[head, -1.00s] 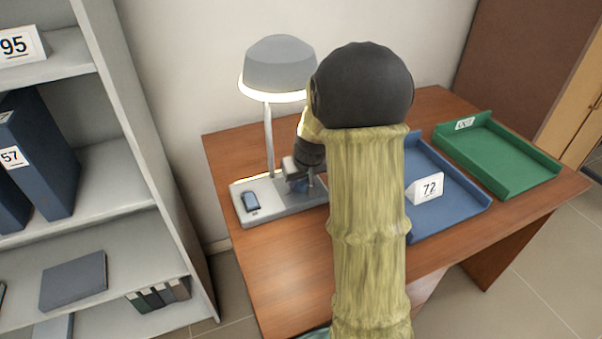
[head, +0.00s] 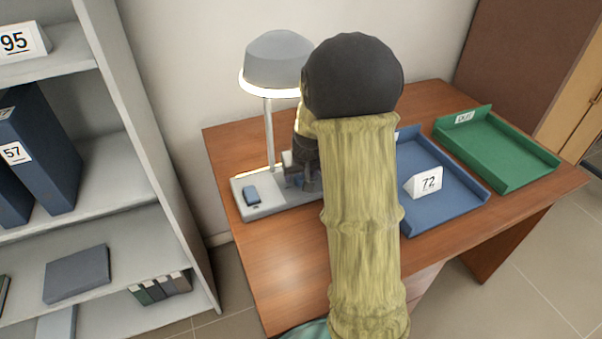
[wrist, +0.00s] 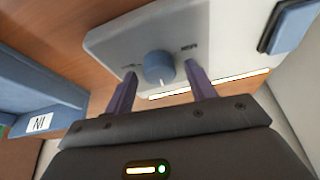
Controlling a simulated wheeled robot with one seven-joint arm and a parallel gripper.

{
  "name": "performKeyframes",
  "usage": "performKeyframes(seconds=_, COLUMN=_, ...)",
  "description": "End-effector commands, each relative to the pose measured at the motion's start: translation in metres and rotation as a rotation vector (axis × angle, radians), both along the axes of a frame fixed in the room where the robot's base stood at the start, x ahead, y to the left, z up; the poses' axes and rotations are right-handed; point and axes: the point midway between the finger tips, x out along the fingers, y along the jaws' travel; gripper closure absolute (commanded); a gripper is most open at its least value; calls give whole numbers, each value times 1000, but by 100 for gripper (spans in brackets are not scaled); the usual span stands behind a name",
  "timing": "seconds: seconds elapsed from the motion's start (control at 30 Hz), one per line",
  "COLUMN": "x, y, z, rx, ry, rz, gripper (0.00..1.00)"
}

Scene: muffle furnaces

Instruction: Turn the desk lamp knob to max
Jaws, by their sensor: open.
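The desk lamp (head: 277,62) stands at the back left of the desk with its grey shade lit along the lower rim. Its light grey base (head: 262,206) carries a blue rocker or slab (head: 251,194) at the left end. In the wrist view the round blue knob (wrist: 158,67) sits on the base, with a pale mark on its lower side and small lettering either side. My gripper (wrist: 160,88) is open, its two fingers on either side of the knob in that view; I cannot tell whether they touch it. In the head view my arm hides the knob.
A blue tray (head: 450,205) with a "72" card (head: 423,183) lies right of my arm, and a green tray (head: 535,160) beyond it. A grey shelf with binders (head: 40,150) stands left. The desk's front left (head: 270,265) is bare.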

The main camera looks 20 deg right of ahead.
Motion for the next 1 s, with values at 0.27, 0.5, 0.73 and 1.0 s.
performKeyframes(seconds=0.27, x=-5, y=1, z=15, rx=-1, ry=-3, rz=1, gripper=44)
performKeyframes(seconds=0.5, x=-25, y=3, z=49, rx=0, ry=-1, rz=0, gripper=44)
performKeyframes(seconds=0.73, x=-70, y=9, z=46, rx=0, ry=0, rz=-1, gripper=44)
performKeyframes(seconds=1.0, x=-121, y=15, z=46, rx=1, ry=-1, rz=-2, gripper=44)
